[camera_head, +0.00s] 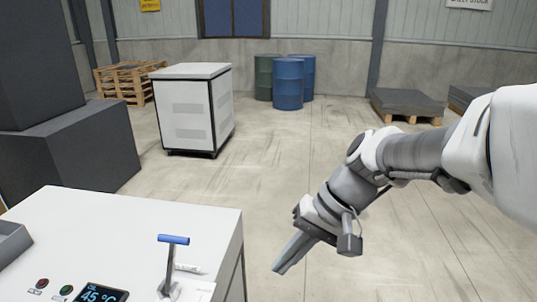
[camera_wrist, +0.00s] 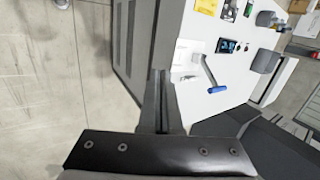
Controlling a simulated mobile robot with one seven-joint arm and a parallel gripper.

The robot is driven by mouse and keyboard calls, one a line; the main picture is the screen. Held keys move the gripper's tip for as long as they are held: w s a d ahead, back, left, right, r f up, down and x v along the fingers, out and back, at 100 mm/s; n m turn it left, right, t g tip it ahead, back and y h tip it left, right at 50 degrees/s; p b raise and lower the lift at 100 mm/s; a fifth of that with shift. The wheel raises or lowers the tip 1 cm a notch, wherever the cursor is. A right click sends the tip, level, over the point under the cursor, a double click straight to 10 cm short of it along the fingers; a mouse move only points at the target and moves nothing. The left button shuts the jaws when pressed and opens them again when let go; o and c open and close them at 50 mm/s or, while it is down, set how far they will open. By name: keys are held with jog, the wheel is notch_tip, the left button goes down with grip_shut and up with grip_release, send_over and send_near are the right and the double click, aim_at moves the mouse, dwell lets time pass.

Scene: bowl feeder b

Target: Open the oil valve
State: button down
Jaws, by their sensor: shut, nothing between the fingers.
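The oil valve is a lever with a blue handle (camera_head: 173,239) on a grey stem, standing near the right corner of a white cabinet top. A small white label lies beside its stem. In the wrist view the blue handle (camera_wrist: 217,90) shows right of my fingers, at the end of the grey lever. My gripper (camera_head: 281,269) is shut and empty. It points down over the floor, to the right of the cabinet and apart from the lever. In the wrist view the closed fingers (camera_wrist: 160,78) overlap the cabinet's edge.
The white cabinet top (camera_head: 120,222) carries a display (camera_head: 101,294) reading 45 °C, red and green buttons and a grey tray (camera_head: 10,242). A wheeled white cabinet (camera_head: 193,110), blue drums (camera_head: 289,85) and pallets stand farther back. The floor between is clear.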

aim_at(171, 264)
jog(key=w+a+f+m+g+y+b, duration=0.1)
jog(key=w+a+f+y+b, duration=0.2)
jog(key=w+a+f+y, duration=0.2)
jog(key=w+a+f+m+g+y+b, duration=0.1)
jog(key=w+a+f+m+y+b, duration=0.1)
jog(key=w+a+f+y+b, duration=0.2)
jog(key=w+a+f+y, duration=0.1)
jog(key=w+a+y, duration=0.2)
jog(key=w, duration=0.5)
jog(key=shift+w+f+y, duration=0.2)
jog(key=shift+f+y, duration=0.15)
jog(key=shift+y, duration=0.05)
jog(key=a, duration=0.3)
jog(key=s+a, duration=0.1)
jog(key=a, duration=0.2)
jog(key=a+r+b, duration=0.1)
jog(key=a, duration=0.3)
jog(key=shift+s+a, duration=0.1)
jog(key=shift+s, duration=0.2)
jog(key=shift+s+r, duration=0.25)
jog(key=shift+s, duration=0.3)
jog(key=shift+s+r, duration=0.25)
jog(key=shift+s, duration=0.25)
jog(key=shift+s+r, duration=0.3)
jog(key=shift+s, duration=0.4)
